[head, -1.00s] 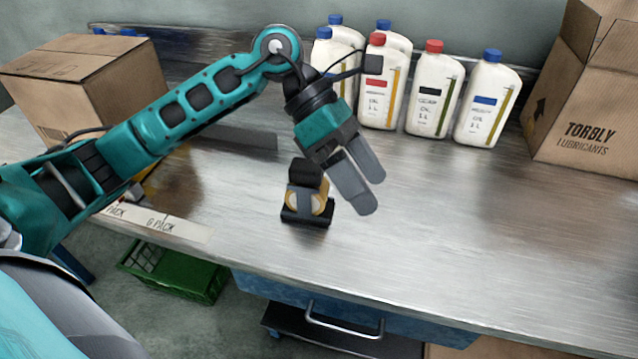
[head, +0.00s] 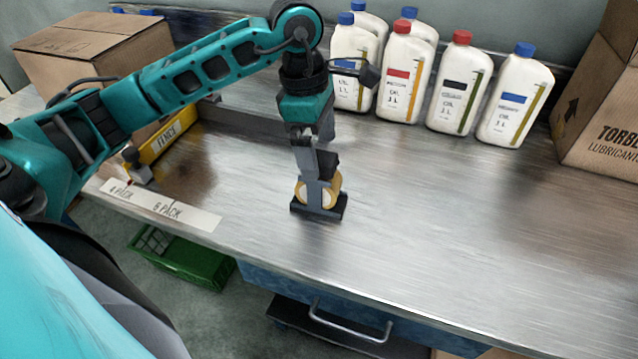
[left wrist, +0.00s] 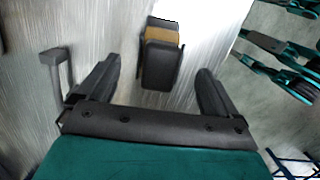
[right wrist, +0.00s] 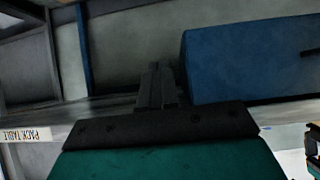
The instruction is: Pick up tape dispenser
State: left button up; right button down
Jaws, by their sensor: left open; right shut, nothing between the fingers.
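The tape dispenser (head: 320,204), black with a tan tape roll, stands on the metal table. In the head view my left gripper (head: 312,170) points down right at it, and a finger overlaps the dispenser. In the left wrist view the dispenser (left wrist: 161,55) lies ahead, between the lines of the two spread fingers and apart from both. The left gripper is open and empty. My right gripper (right wrist: 157,85) shows only in the right wrist view, with its fingers together and nothing between them. It is below or beside the table edge, away from the dispenser.
Several white oil bottles (head: 408,75) stand along the back of the table (head: 440,230). A large cardboard box (head: 600,110) is at the right, another box (head: 95,50) at the left. A green crate (head: 185,262) sits below. The table right of the dispenser is clear.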

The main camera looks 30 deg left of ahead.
aim_at(319, 156)
pick_arm(q)
jog(key=f, duration=0.4)
jog(key=shift+d+f, duration=0.25)
jog(key=shift+f, duration=0.15)
jog(key=shift+w+r, duration=0.1)
jog(key=c, duration=1.4)
jog(key=shift+r, duration=0.1)
notch_tip(319, 156, up, 20)
jog(key=shift+f+p, duration=0.1)
jog(key=shift+p, duration=1)
